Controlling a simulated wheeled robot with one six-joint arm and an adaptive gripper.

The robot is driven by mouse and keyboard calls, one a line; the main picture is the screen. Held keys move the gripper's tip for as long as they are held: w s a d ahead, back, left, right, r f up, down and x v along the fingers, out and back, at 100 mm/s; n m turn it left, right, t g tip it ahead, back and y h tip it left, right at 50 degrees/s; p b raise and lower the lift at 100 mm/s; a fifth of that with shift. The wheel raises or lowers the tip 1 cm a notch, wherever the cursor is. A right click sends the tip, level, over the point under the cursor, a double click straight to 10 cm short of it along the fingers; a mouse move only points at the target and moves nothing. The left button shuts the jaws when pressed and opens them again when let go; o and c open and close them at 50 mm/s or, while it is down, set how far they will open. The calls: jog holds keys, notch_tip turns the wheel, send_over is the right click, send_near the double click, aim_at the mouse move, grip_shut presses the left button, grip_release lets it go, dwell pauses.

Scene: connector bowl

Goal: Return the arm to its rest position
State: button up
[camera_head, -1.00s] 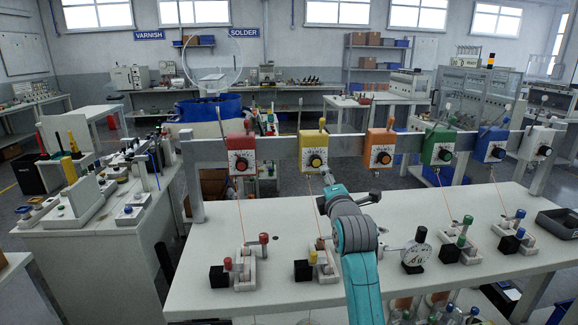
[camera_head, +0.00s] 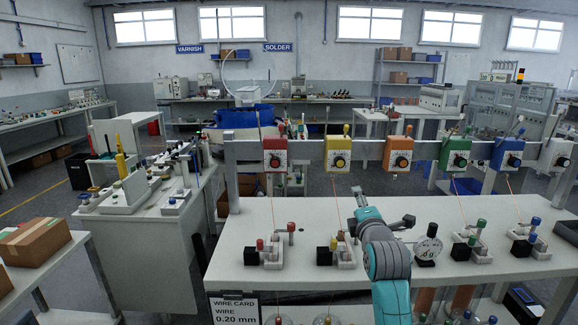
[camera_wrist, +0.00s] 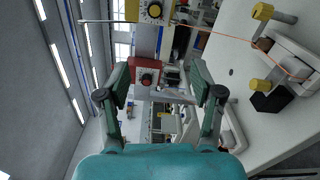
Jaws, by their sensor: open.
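My arm (camera_head: 388,262) reaches up over the white workbench (camera_head: 225,262) in the head view, bent at a teal joint. My gripper's fingers are hard to make out there. In the wrist view my gripper (camera_wrist: 160,82) is open, its two fingers spread wide with nothing between them. Beyond the fingers are the red tension box (camera_wrist: 146,79) and the yellow tension box (camera_wrist: 152,11). A fixture with yellow knobs (camera_wrist: 262,11) stands on the bench at the right of that view.
Coloured boxes, including the orange one (camera_head: 398,153), hang on a rail across the bench. Fixtures with black blocks (camera_head: 251,257) and a round dial gauge (camera_head: 427,250) stand close around my arm. Thin wires run down from the boxes. A cardboard box (camera_head: 35,241) sits at the left.

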jog(key=s+f+m+g, duration=0.2)
jog(key=s+f+m, duration=0.7)
jog(key=s+f, duration=2.1)
jog(key=s+f+m, duration=0.2)
jog(key=s+m, duration=0.1)
jog(key=s, duration=0.7)
jog(key=s+f+m, duration=0.2)
jog(key=s, duration=0.8)
jog(key=s+r+m, duration=0.3)
jog(key=s, duration=0.5)
jog(key=s+r+m+g, duration=0.1)
jog(key=s+r+m, duration=0.2)
jog(key=s, duration=0.6)
jog(key=shift+s+r, duration=0.15)
jog(key=shift+r, duration=0.15)
